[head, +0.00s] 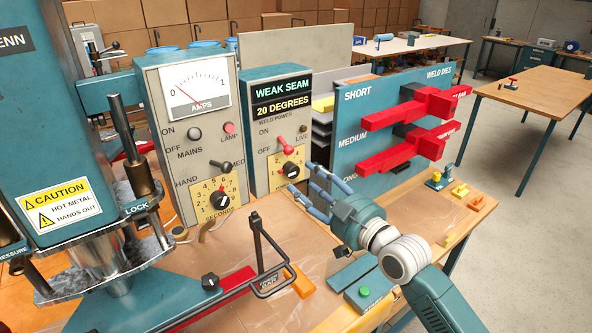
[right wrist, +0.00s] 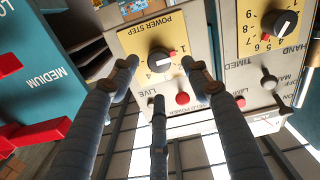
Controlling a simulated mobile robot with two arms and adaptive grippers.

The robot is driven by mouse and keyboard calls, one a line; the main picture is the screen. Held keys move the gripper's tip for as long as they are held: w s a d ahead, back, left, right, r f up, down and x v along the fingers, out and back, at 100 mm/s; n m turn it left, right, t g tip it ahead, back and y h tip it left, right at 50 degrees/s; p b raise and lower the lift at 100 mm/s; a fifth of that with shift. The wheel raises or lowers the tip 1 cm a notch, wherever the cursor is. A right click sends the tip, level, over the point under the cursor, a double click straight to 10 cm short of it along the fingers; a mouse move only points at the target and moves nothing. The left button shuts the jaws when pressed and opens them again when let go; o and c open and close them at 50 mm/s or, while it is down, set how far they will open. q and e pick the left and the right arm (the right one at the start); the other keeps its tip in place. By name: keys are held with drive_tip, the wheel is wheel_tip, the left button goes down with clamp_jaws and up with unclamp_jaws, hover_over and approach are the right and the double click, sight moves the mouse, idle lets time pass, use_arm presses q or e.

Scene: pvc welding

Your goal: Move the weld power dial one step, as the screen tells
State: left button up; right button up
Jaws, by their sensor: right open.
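The weld power dial (head: 290,169) is a black knob on a yellow plate, low on the grey weld power box (head: 262,180). In the right wrist view the dial (right wrist: 159,60) sits on a plate marked POWER STEP, and its white pointer line points to the right of that picture. The screen (head: 282,97) reads WEAK SEAM, 20 DEGREES. My right gripper (head: 308,183) is open and empty in front of the dial. Its three fingers spread around the dial in the right wrist view, apparently apart from it. My left gripper is not in view.
The AMPS box (head: 183,140) with a seconds dial (head: 220,198) stands left. The weld dies rack (head: 385,115) with red dies stands close on the right.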

sight(295, 170)
drive_tip(key=x, duration=0.5)
drive_tip(key=shift+w+a+p, duration=0.2)
drive_tip(key=shift+w+p, duration=0.1)
drive_tip(key=shift+p, duration=0.1)
drive_tip(key=c, duration=1.1)
drive_tip(key=shift+c, duration=0.2)
drive_tip(key=shift+m, duration=0.4)
drive_tip(key=m, duration=0.4)
drive_tip(key=shift+r+p, duration=0.15)
drive_tip(key=shift+p, duration=0.2)
drive_tip(key=shift+d+m+p, duration=0.1)
drive_tip(key=shift+m+p, duration=0.2)
drive_tip(key=shift+m, duration=1.7)
drive_tip(key=shift+r, duration=0.1)
